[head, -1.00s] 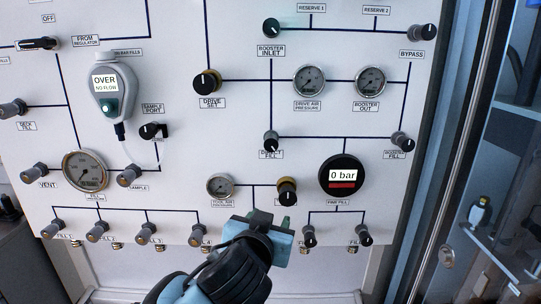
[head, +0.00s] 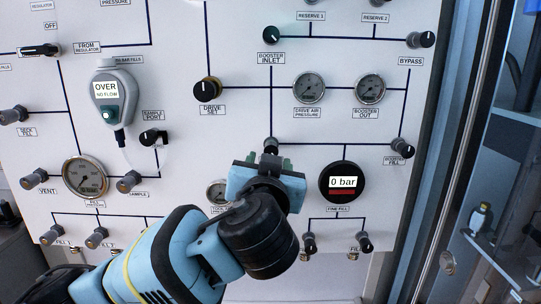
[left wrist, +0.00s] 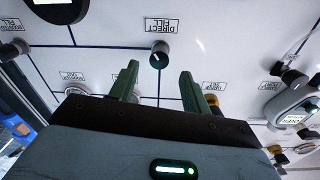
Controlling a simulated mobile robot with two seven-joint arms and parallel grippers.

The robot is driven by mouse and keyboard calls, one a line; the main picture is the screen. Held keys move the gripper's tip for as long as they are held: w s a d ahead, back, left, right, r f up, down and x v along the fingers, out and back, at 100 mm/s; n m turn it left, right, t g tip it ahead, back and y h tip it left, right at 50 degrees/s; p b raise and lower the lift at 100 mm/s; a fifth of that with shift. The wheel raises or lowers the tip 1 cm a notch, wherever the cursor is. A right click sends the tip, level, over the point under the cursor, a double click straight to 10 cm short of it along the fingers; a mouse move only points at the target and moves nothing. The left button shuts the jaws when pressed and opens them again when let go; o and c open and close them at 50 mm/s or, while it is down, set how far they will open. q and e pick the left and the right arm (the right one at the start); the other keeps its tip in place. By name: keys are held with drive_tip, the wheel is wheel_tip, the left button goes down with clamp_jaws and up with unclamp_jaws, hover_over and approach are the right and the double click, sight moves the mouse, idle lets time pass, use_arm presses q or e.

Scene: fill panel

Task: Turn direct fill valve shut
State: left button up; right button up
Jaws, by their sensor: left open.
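The direct fill valve (head: 271,145) is a small dark knob on the white panel, in the middle of the head view. Its label is hidden there behind my left gripper (head: 268,162). In the left wrist view the knob (left wrist: 159,54) stands beside its upside-down "DIRECT FILL" label (left wrist: 164,26). My left gripper's two green fingers (left wrist: 157,80) are open and empty. In the wrist view the knob appears between and beyond the fingertips; I cannot tell whether they touch it. My right gripper is not in view.
The round "0 bar" display (head: 342,182) is right of my left gripper. The booster fill knob (head: 402,148) is farther right, and the drive set knob (head: 207,89) is up and left. My arm covers part of the lower panel. A glass door (head: 500,170) stands at the right.

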sight(271, 150)
use_arm(q)
drive_tip(key=shift+w+d, duration=0.1)
drive_tip(key=shift+w, duration=2.3)
drive_tip(key=shift+c, duration=0.3)
drive_tip(key=c, duration=0.9)
drive_tip(key=shift+c, duration=0.2)
drive_tip(key=shift+f, duration=0.1)
